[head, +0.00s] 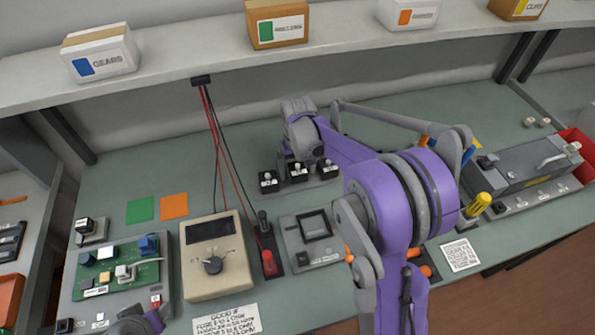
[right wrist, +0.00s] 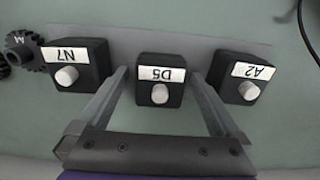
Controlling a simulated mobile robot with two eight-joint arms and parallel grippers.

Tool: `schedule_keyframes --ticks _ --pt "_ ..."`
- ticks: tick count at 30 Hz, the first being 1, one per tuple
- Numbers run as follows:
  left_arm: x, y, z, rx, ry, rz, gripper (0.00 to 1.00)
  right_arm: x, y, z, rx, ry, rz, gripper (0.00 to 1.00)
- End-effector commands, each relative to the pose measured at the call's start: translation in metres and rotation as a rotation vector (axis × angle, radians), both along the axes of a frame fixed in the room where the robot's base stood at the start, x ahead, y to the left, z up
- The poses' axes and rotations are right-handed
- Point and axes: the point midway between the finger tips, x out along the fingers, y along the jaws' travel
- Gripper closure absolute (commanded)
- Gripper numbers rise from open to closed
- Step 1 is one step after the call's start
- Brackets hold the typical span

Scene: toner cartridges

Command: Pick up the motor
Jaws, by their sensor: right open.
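Three small black motors with white round shafts stand in a row on a grey pad. In the right wrist view they carry upside-down labels: N7 (right wrist: 72,65) on the left, D5 (right wrist: 159,80) in the middle and A2 (right wrist: 239,78) on the right. The middle motor also shows in the head view (head: 297,172). My right gripper (right wrist: 160,90) is open, with one finger on each side of the D5 motor. Whether the fingers touch it is not clear. Only a part of my left arm's end (head: 137,325) shows at the bottom left of the head view; its fingers cannot be made out.
A dark gear (right wrist: 24,50) lies beside the N7 motor. Red and black leads (head: 220,150) hang left of the motors to a beige meter (head: 215,272). A shelf (head: 185,70) with boxes runs above.

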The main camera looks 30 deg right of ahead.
Motion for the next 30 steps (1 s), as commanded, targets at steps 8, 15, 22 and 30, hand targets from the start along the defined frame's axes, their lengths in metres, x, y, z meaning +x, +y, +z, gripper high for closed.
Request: schedule_keyframes --ticks 8,15,22,30 --pt "0.0000 0.0000 0.0000 0.000 0.000 0.000 0.50 -0.0001 0.0000 0.0004 0.000 0.000 0.000 0.32" --pt "0.0000 0.0000 0.0000 0.000 0.000 0.000 0.50 -0.0001 0.0000 0.0006 0.000 0.000 0.000 0.76" --pt "0.0000 0.0000 0.0001 0.000 0.000 0.000 0.50 -0.0002 0.0000 0.0009 0.000 0.000 0.000 0.90" --pt "0.0002 0.0000 0.0005 0.000 0.000 0.000 0.50 -0.0003 0.0001 0.0094 0.000 0.000 0.000 0.90"
